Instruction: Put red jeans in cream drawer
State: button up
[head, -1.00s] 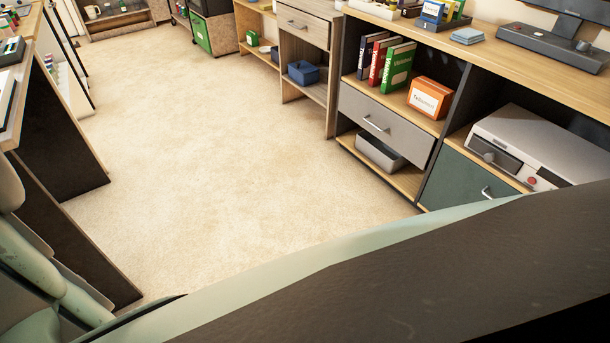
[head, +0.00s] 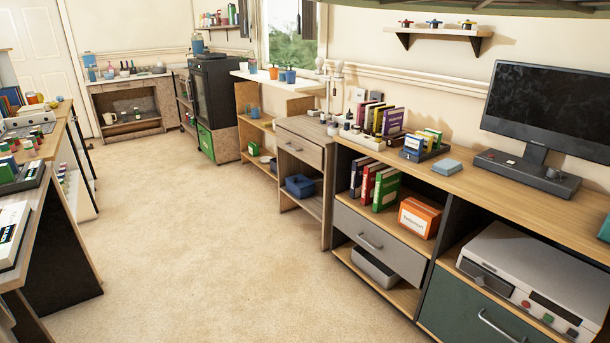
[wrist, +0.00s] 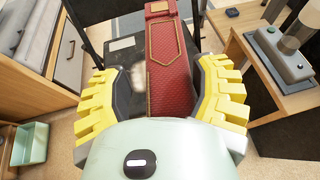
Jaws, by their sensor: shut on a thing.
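My gripper (wrist: 161,100) shows in the wrist view with its yellow ribbed fingers on either side of a long red textured thing with gold stitching, which I take for the red jeans (wrist: 170,75). It is shut on them. The head view does not show my gripper or the jeans. In the head view a pale grey-beige drawer (head: 378,240) with a bar handle is shut under the book shelf. A light wood drawer (head: 300,148) is shut in the unit farther back. I cannot tell which one is the cream drawer.
A dark green drawer (head: 470,310) is shut below a grey machine (head: 540,275). An orange box (head: 419,217) and binders stand on the shelf. A desk (head: 45,215) lines the left side. The carpet (head: 215,220) between is clear.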

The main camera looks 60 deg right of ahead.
jog(key=w+d+r+m+t+h+p, duration=0.1)
jog(key=w+d+r+m+t+p, duration=0.2)
jog(key=r, duration=0.4)
jog(key=w+d+r+h+p, duration=0.1)
jog(key=w+d+r+p, duration=0.35)
jog(key=r, duration=0.25)
jog(key=w+d+r+m+t+h+p, duration=0.25)
jog(key=d+r+m+h+p, duration=0.25)
jog(key=d+r+p, duration=0.75)
jog(key=w+d+r+m+t+h+p, duration=0.25)
jog(key=d+r+m+h+p, duration=0.2)
jog(key=d+r+p, duration=0.85)
jog(key=s+a+r+n+g+y+p, duration=0.1)
jog(key=r+n+y+p, duration=0.2)
jog(key=r+p, duration=1.3)
jog(key=s+a+r+n+g+y+p, duration=0.1)
jog(key=s+a+r+n+y+p, duration=0.1)
jog(key=r+p, duration=1.5)
notch_tip(320, 180, up, 6)
jog(key=shift+s+a+r+n+g+y, duration=0.3)
jog(key=shift+n+y, duration=0.15)
jog(key=shift+y, duration=0.1)
jog(key=shift+f, duration=0.1)
